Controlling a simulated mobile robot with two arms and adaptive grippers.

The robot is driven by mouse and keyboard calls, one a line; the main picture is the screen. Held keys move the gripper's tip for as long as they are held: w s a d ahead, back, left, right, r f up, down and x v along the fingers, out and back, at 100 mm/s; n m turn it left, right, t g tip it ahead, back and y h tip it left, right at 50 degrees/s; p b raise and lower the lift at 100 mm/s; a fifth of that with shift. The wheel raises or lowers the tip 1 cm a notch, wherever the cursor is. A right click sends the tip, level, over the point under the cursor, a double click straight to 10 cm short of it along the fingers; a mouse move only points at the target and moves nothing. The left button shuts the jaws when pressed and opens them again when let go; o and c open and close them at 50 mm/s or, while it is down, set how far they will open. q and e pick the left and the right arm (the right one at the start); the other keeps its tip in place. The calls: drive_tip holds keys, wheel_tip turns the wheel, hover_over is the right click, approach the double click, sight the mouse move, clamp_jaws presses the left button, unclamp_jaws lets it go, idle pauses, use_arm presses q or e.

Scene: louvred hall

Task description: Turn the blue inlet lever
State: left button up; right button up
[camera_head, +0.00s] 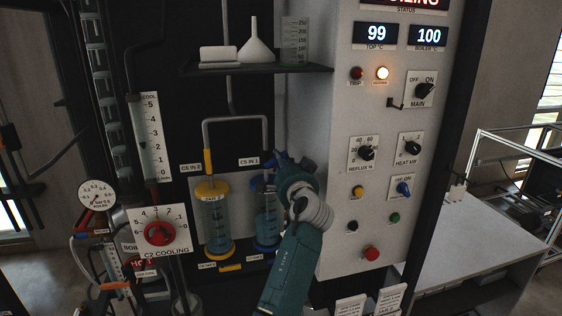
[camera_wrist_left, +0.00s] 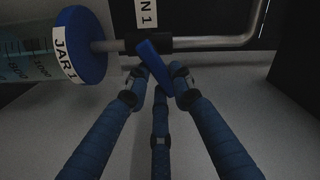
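The blue inlet lever (camera_wrist_left: 155,62) shows in the left wrist view, on a grey pipe beside the blue cap of the jar marked JAR 1 (camera_wrist_left: 72,48). The lever slants down to the right. My left gripper (camera_wrist_left: 159,76) has its three blue fingers spread around the lever, with small gaps visible at its sides; firm contact cannot be made out. In the head view my left gripper (camera_head: 284,172) is just right of the C5 IN 1 label (camera_head: 249,162) and hides the lever and part of the blue-capped jar (camera_head: 266,222). My right gripper is not in view.
A yellow-capped jar (camera_head: 216,220) stands left of the blue one. A shelf (camera_head: 256,69) with a funnel and beaker is above. The white control panel (camera_head: 340,200) rises close on the right. The red C2 COOLING knob (camera_head: 159,234) is lower left.

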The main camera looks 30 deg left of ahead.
use_arm(q)
clamp_jaws()
drive_tip(key=shift+m, duration=0.3)
drive_tip(key=shift+w+d+f+m+p, duration=0.1)
drive_tip(key=shift+f+m+p, duration=0.3)
drive_tip(key=shift+m, duration=0.45)
drive_tip(key=shift+s+a+f+m+p, duration=0.1)
drive_tip(key=shift+f+m+p, duration=0.1)
drive_tip(key=shift+m+p, duration=0.5)
drive_tip(key=shift+w+d+f+m+p, duration=0.1)
drive_tip(key=shift+f+m+p, duration=0.2)
drive_tip(key=shift+m, duration=0.75)
drive_tip(key=shift+f, duration=0.1)
drive_tip(key=o, duration=0.8)
unclamp_jaws()
